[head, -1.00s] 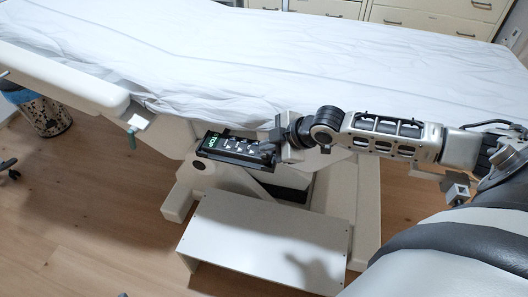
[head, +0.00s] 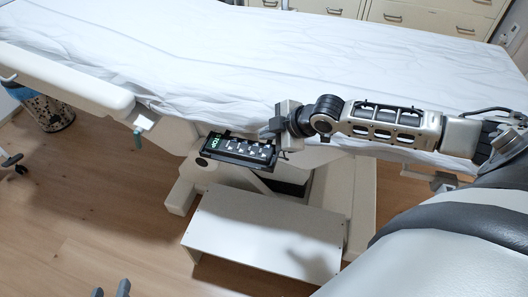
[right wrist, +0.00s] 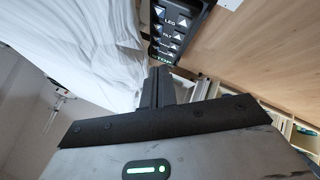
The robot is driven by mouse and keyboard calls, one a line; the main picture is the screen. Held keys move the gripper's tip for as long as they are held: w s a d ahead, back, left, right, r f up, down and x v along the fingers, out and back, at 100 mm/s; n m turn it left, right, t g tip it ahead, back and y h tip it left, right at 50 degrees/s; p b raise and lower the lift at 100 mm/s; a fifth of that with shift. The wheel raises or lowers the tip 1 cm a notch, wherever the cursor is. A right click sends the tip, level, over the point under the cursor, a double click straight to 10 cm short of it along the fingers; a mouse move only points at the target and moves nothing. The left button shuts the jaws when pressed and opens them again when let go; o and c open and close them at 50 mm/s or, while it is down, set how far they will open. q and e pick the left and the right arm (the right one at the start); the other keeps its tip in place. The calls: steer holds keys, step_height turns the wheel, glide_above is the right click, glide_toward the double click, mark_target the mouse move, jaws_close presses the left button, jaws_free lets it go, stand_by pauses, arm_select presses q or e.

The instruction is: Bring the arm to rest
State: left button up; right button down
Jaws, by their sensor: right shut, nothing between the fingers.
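My right arm (head: 395,125) reaches in from the right. Its gripper (head: 270,128) is shut and empty, just above the right end of the black control panel (head: 238,150) on the couch's side. A gap shows between the fingers and the panel's buttons. In the right wrist view the shut fingers (right wrist: 158,90) point toward the panel (right wrist: 172,32), which carries arrow buttons and green lettering. Two dark fingertips of my left gripper (head: 111,290) show apart at the bottom edge; the rest of it is out of frame.
The couch (head: 260,65) with its white sheet fills the back. A white step (head: 265,232) stands on the floor below the panel. A bin (head: 50,112) stands at left and drawers (head: 430,15) at the back. Wooden floor is clear at lower left.

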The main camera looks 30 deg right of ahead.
steer(key=shift+a, duration=0.1)
